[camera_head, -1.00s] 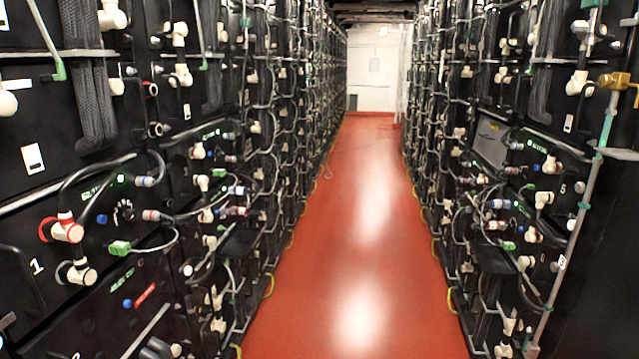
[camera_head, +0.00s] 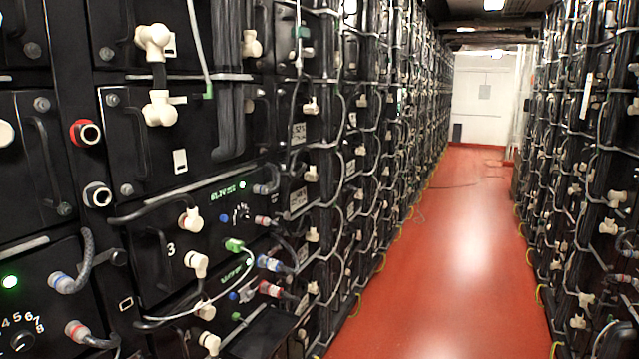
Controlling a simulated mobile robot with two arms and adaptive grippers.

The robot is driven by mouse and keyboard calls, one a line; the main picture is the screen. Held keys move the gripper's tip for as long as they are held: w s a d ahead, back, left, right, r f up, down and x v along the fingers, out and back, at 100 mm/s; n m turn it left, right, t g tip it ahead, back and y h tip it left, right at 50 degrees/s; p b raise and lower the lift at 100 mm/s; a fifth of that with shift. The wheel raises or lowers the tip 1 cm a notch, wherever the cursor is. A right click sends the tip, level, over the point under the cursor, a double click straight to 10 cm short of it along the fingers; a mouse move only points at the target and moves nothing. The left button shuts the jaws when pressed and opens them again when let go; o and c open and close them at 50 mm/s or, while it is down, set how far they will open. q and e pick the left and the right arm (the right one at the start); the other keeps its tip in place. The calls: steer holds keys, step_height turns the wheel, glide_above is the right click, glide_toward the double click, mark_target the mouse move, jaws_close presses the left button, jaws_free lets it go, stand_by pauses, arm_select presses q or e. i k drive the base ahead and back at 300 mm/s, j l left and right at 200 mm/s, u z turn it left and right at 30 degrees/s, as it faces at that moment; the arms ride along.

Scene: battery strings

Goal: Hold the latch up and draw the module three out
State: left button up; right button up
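A black module marked with a white 3 (camera_head: 170,250) sits in the left rack, in the lower middle of the head view. Its front carries a dark handle at its left, cream elbow connectors (camera_head: 191,219), a green plug (camera_head: 235,245) and a small dial. It looks seated among its neighbours, with cables plugged into its front. I cannot make out which part is the latch at this size. Neither of my grippers shows in the head view.
A red floor aisle (camera_head: 455,245) runs clear toward a white end wall (camera_head: 483,103). Racks of black modules line both sides, with many loose cables. A panel with a lit green lamp (camera_head: 10,282) and numbered dial is at lower left. Another similar module is below module three.

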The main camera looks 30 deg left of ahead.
mark_target(173, 246)
steer(key=i+l+u, duration=0.1)
steer(key=i+u, duration=0.3)
steer(key=i, duration=0.15)
steer(key=i+l+u, duration=0.35)
steer(key=i, duration=0.15)
steer(key=i+j, duration=0.05)
